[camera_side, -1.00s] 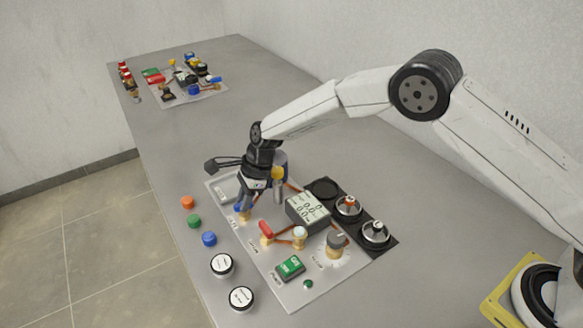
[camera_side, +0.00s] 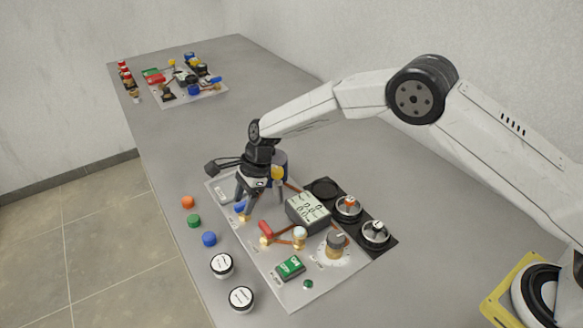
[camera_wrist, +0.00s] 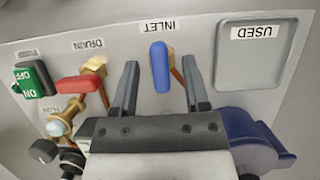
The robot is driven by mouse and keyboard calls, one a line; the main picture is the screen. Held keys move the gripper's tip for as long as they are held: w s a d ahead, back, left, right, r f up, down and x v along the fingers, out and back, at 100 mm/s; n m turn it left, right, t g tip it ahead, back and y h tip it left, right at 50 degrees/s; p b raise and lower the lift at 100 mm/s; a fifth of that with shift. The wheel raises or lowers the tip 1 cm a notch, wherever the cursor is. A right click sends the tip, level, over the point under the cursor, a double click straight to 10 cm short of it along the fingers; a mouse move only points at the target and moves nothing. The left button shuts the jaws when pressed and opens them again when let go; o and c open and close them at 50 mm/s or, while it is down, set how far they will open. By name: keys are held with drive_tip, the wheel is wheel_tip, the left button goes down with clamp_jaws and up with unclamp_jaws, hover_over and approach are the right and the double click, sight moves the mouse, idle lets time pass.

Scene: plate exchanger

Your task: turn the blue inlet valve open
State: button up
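The blue inlet valve handle (camera_wrist: 160,66) is just below the INLET label in the wrist view, its long side running up and down the picture. Brass fitting shows beside and under it. In the side view the handle (camera_side: 239,207) sits near the left edge of the panel, partly behind a finger. My gripper (camera_wrist: 161,85) is open, with one finger on each side of the handle's line and a clear gap to both. In the side view my gripper (camera_side: 259,200) stands over the valve, fingers pointing down and spread. Nothing is held.
The red drain handle (camera_wrist: 82,87) lies crosswise beside the left finger. A blue round part (camera_wrist: 245,140) is near the right finger. A grey display (camera_side: 308,211) and green switch (camera_side: 290,267) share the panel. Coloured caps and round jars line the table's left edge.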

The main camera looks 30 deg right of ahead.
drive_tip(key=v, duration=0.7)
drive_tip(key=shift+d+r, duration=0.2)
drive_tip(key=shift+r, duration=0.15)
idle(0.5)
drive_tip(key=s+d+r+n+t+h, duration=0.2)
drive_tip(key=s+d+r+n+h, duration=0.15)
drive_tip(key=s+d+n, duration=1.35)
drive_tip(key=s+d, duration=0.5)
drive_tip(key=s, duration=0.5)
drive_tip(key=shift+d+n+t+h, duration=0.2)
drive_tip(key=shift+n+t+h, duration=0.1)
drive_tip(key=shift+n+h, duration=0.15)
